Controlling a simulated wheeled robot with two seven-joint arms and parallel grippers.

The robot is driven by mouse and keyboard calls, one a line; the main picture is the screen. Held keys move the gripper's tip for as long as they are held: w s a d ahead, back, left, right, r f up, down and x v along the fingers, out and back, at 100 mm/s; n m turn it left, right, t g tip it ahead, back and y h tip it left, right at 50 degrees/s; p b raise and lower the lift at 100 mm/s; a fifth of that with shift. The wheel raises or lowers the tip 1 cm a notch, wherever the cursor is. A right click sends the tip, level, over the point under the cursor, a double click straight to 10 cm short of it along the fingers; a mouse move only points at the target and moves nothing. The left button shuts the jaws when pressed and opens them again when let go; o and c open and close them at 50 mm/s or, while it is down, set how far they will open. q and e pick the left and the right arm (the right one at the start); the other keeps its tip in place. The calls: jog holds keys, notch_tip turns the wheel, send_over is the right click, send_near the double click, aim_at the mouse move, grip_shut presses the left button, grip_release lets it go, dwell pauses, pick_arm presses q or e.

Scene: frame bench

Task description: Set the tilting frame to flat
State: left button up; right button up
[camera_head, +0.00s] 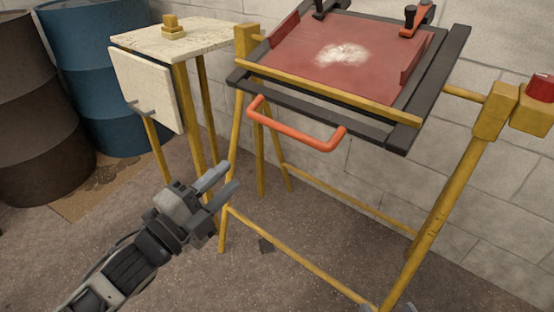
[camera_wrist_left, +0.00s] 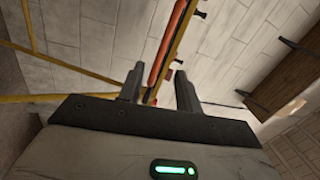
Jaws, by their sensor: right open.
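The tilting frame (camera_head: 455,55) is a dark-edged panel with a red face (camera_head: 290,60), hung between yellow posts. It looks tilted, its near edge lower; I cannot tell the exact angle. An orange handle (camera_head: 297,133) sticks out from its near edge. My left gripper (camera_head: 225,180) is open and empty, below and left of the handle and apart from it. In the left wrist view the handle (camera_wrist_left: 167,45) shows beyond and between the parted fingers (camera_wrist_left: 160,88). Only a grey tip of my right gripper (camera_head: 375,307) shows at the bottom edge, far below the frame.
A small table (camera_head: 185,40) with a hanging side panel (camera_head: 145,88) stands left of the frame. Barrels (camera_head: 95,75) are behind it at left. A yellow post (camera_head: 440,210) with a red knob (camera_head: 543,87) beside its top stands at right. A block wall is behind.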

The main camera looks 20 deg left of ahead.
aim_at(278, 126)
pick_arm(q)
jog(key=shift+m+h, duration=0.4)
jog(key=shift+m, duration=0.5)
jog(key=x, duration=0.5)
jog(key=b+x, duration=0.1)
jog(key=x, duration=0.4)
jog(key=r+b+x, duration=0.1)
jog(key=x, duration=0.5)
jog(key=shift+a, duration=0.15)
pick_arm(e)
jog(key=shift+a+r+t+y, duration=0.35)
jog(key=shift+a+t+y, duration=0.05)
jog(key=shift+t, duration=0.2)
